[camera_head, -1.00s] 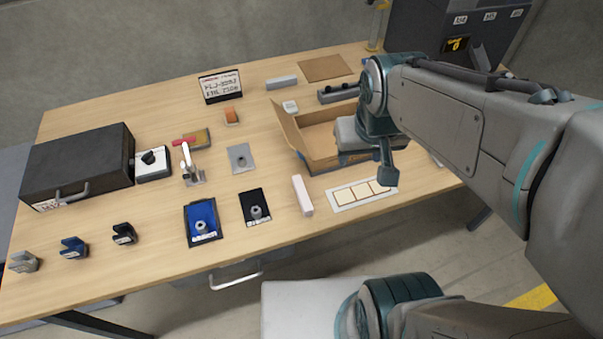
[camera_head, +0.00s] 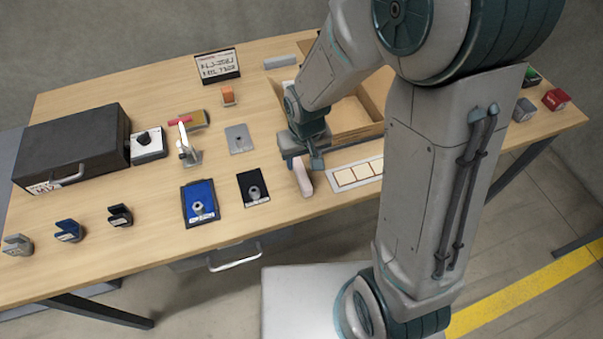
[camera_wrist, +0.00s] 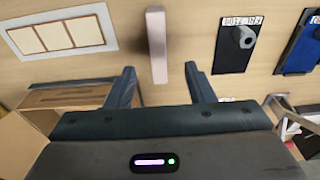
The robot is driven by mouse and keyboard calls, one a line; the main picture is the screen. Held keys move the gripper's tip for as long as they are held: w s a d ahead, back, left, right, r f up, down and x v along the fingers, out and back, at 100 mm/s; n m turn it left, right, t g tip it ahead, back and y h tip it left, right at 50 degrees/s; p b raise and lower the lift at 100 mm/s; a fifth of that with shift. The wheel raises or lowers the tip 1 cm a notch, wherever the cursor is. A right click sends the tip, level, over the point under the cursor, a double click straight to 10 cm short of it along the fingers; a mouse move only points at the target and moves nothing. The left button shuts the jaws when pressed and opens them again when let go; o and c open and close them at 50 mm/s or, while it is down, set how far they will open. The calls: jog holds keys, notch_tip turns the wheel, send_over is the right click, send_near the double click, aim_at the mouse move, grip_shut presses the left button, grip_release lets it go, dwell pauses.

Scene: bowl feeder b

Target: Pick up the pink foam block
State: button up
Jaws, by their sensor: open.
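The pink foam block (camera_head: 303,177) is a narrow pale pink bar on the wooden table, between the black plate with a metal knob and the white card with cream squares. In the wrist view the block (camera_wrist: 156,42) stretches from the top edge down to between the two fingers. My gripper (camera_head: 302,160) is above the far end of the block in the head view. In the wrist view my gripper (camera_wrist: 162,84) is open, one finger on each side of the block's line, with clear gaps. I cannot tell its exact height above the table.
The black plate (camera_head: 246,182) lies left of the block, and the white card (camera_head: 341,178) lies right. An open cardboard box (camera_head: 361,130) stands behind, partly hidden by my arm. A blue tray (camera_head: 200,202) is further left. The table's front edge is close to the block.

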aim_at(302, 172)
jog(key=shift+w+f, duration=0.15)
jog(key=shift+f, duration=0.8)
jog(key=shift+w+f, duration=0.1)
jog(key=shift+f, duration=0.8)
jog(key=shift+w+a+f+p, duration=0.1)
jog(key=shift+w+f+p, duration=0.1)
jog(key=shift+f, duration=0.6)
jog(key=shift+w+d+f+p, duration=0.1)
jog(key=shift+w+f+p, duration=0.1)
jog(key=shift+f, duration=0.65)
jog(key=shift+w+a+f+p, duration=0.1)
jog(key=shift+w+f+p, duration=0.1)
jog(key=shift+f, duration=0.6)
jog(key=c, duration=1.1)
jog(key=shift+o, duration=0.2)
jog(key=shift+r, duration=0.1)
